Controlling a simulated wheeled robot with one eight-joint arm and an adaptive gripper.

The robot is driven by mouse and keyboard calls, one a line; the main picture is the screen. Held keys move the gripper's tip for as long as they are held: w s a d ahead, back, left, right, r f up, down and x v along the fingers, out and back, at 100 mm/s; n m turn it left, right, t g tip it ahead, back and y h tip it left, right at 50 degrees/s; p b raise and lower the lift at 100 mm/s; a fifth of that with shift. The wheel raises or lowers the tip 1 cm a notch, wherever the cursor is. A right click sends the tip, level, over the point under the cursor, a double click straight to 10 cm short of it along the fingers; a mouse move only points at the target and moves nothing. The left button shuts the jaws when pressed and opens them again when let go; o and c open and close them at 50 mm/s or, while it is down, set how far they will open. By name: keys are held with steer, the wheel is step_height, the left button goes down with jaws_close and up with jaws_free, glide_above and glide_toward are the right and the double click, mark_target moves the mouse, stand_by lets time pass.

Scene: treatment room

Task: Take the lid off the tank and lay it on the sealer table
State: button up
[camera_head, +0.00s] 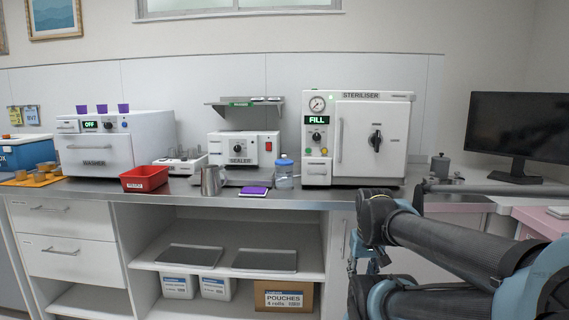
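No part is labelled as a tank, and I cannot make out a separate tank lid. The white steriliser (398,140) stands on the counter with its door shut, a dial gauge and a green FILL display. Its top is seen nearly edge-on. The white sealer (240,148) stands left of it, with a low flat grey table (232,180) at its front. My arm comes in from the lower right, below and right of the steriliser. A small teal and dark part that may be my gripper (367,255) shows behind the arm, in front of the cabinet; its fingertips cannot be made out.
A steel jug (211,180), a purple-topped pad (254,191) and a blue-capped bottle (284,172) stand near the sealer. A red tray (144,179) sits before the washer (95,154). A shelf (246,104) hangs above the sealer. A monitor (519,127) stands at right.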

steer(key=o, duration=0.4)
steer(key=shift+s+r, duration=0.1)
steer(key=shift+r, duration=0.05)
steer(key=o, duration=0.3)
steer(key=w+r, duration=0.2)
steer(key=r, duration=0.2)
steer(key=w+a+r+n, duration=0.1)
steer(key=w+r, duration=0.2)
steer(key=r, duration=0.1)
steer(key=w+a+r+n, duration=0.1)
steer(key=w+r, duration=0.2)
steer(key=r, duration=0.1)
steer(key=shift+a+r, duration=0.25)
steer(key=shift+r, duration=0.1)
steer(key=shift+o, duration=0.2)
step_height(320, 180, up, 30)
steer(key=f+n+y, duration=0.1)
steer(key=n+y, duration=0.1)
steer(key=n, duration=0.4)
glide_above(284, 158)
steer(key=s+d, duration=0.3)
steer(key=x, duration=1.6)
steer(key=shift+w+d, duration=0.15)
steer(key=shift+w, duration=0.1)
